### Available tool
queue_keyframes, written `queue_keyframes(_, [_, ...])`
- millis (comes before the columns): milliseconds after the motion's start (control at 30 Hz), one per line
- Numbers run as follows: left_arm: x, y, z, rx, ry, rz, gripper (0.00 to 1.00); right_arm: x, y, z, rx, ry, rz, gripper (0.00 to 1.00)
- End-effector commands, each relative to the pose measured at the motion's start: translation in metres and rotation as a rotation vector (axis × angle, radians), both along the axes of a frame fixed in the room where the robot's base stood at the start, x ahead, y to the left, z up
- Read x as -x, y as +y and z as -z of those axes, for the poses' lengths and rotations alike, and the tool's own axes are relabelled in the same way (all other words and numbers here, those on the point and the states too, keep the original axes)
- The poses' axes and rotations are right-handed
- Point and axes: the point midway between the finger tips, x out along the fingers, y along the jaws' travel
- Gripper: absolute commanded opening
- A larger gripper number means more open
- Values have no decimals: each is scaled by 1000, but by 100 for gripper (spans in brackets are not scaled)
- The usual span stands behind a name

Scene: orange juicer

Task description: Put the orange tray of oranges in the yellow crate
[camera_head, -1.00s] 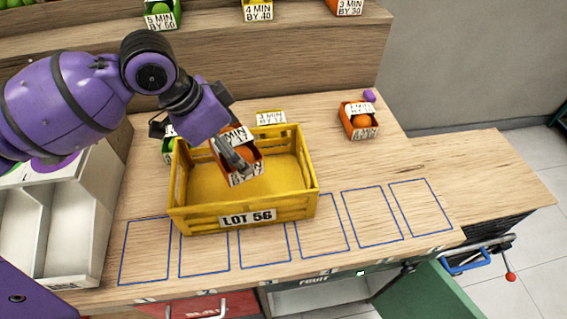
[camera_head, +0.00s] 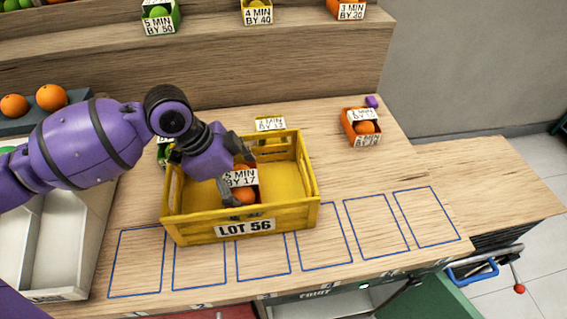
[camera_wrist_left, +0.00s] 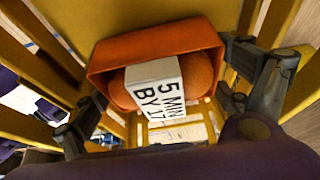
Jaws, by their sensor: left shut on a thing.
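The orange tray of oranges (camera_head: 252,188), with a white label "5 MIN BY 17", is inside the yellow crate (camera_head: 190,230), in its left to middle part. My left gripper (camera_head: 238,180) is shut on the tray and reaches down into the crate from the left. In the left wrist view the tray (camera_wrist_left: 150,47) lies between the two fingers, with oranges (camera_wrist_left: 197,72) partly behind the label. Whether the tray touches the crate floor is hidden. The crate stands on the wooden counter and bears a "LOT 56" plate. My right gripper is not in view.
A yellow tray (camera_head: 270,124) and a partly hidden green tray (camera_head: 163,152) stand behind the crate. Blue outlined spaces in front are empty.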

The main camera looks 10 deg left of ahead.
Motion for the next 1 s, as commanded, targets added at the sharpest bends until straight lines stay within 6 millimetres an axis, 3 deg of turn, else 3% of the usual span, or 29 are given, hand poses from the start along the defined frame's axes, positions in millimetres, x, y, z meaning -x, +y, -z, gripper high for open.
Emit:
queue_keyframes(400, [0, 0, 9, 1, 0, -1, 61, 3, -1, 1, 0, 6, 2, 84])
queue_keyframes(433, [0, 1, 10, 0, 0, -1, 95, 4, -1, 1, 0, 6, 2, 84])
queue_keyframes(500, [0, 1, 10, 0, 0, -1, 100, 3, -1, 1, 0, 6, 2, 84])
queue_keyframes(867, [0, 0, 8, 0, -1, -1, 100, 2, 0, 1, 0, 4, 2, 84])
queue_keyframes(1000, [0, 5, -5, -1, -4, -2, 100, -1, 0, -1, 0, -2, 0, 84])
